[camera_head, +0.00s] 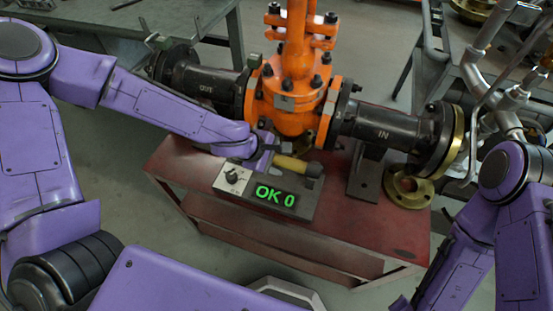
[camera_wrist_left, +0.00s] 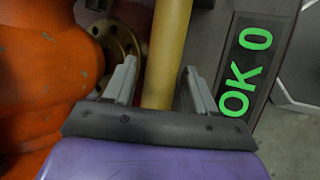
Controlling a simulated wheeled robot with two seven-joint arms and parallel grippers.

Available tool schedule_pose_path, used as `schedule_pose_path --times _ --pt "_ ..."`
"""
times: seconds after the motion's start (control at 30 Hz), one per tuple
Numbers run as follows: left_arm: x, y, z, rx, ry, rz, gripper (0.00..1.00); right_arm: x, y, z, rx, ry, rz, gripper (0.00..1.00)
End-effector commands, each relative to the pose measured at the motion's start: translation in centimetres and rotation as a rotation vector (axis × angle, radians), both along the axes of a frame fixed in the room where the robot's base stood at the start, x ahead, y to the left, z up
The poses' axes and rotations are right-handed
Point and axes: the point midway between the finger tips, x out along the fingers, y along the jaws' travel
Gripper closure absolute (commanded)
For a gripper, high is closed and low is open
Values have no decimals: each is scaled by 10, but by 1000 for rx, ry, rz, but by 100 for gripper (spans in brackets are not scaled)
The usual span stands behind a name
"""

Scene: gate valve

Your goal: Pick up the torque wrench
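The torque wrench shows as a yellow handle (camera_head: 290,165) lying on the grey tester with the green "OK 0" display (camera_head: 277,195). In the left wrist view the yellow handle (camera_wrist_left: 166,50) runs between the fingers of my left gripper (camera_wrist_left: 160,85). Both fingers stand apart from the handle, with a gap on each side, so the gripper is open around it. In the head view my left gripper (camera_head: 268,152) is at the handle's left end. The wrench's far end is hard to make out. My right arm is at the right edge; its gripper is not clearly visible.
The orange gate valve (camera_head: 293,100) with dark pipes stands just behind the wrench on the red cart (camera_head: 375,228). A black bracket (camera_head: 366,175) and a brass flange (camera_head: 409,190) are to the right. The cart's front right top is clear.

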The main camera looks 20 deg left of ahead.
Motion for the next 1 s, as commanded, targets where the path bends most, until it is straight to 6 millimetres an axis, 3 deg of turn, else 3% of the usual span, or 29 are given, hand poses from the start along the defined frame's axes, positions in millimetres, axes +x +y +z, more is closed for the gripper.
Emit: schedule_pose_path --times 0.03,0.13,0.17,0.57,0.83,1.0 --pt "0 0 0 0 0 0 63 0 0 0 0 0 0 57" --pt "0 0 0 1 1 -1 95 0 0 0 0 0 0 57" --pt "0 0 0 1 1 -1 100 0 0 0 0 0 0 57" --pt "1 -1 5 0 -3 -2 100 0 0 2 0 0 0 57" --pt "1 -1 38 1 -7 -4 100 0 0 19 0 0 0 57" --pt "-20 5 63 -1 -6 -2 100 0 0 29 0 0 0 57"
